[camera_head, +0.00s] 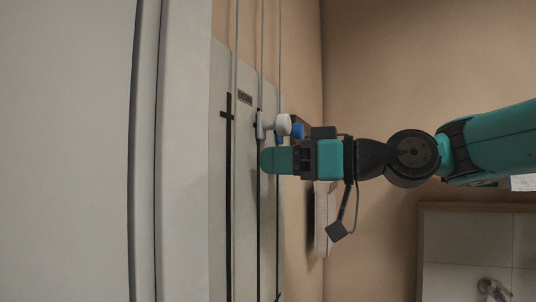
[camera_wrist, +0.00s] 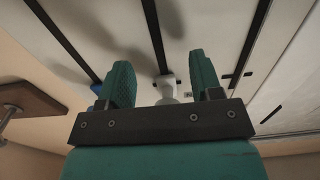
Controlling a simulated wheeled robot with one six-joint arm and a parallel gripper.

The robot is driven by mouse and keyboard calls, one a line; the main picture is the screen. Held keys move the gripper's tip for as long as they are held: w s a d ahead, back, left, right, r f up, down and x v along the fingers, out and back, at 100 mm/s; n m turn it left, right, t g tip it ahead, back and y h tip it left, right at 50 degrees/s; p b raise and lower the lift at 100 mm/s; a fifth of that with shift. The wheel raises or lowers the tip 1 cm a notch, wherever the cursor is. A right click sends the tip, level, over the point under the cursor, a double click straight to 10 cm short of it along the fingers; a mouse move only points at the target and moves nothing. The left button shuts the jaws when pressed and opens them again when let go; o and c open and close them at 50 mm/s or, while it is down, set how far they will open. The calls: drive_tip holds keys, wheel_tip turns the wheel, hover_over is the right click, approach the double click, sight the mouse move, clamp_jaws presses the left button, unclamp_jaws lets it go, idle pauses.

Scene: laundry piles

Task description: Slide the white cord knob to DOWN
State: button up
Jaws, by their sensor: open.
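The white cord knob (camera_head: 283,125) sticks out from a pale panel with dark vertical slots, at the middle one. In the head view it is just above my gripper (camera_head: 272,160), whose fingers reach toward the panel. In the wrist view the white knob (camera_wrist: 166,86) shows in the gap between the two green fingers of my gripper (camera_wrist: 160,65), which stand apart and hold nothing. I cannot tell whether a finger touches the knob.
A blue knob (camera_head: 297,131) sits close to the right of the white one; it is beside the left finger in the wrist view (camera_wrist: 97,88). Grey cords (camera_head: 262,50) run up from the panel. A brown ledge (camera_wrist: 30,100) stands out at left in the wrist view.

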clamp_jaws()
idle(0.3)
idle(1.1)
unclamp_jaws()
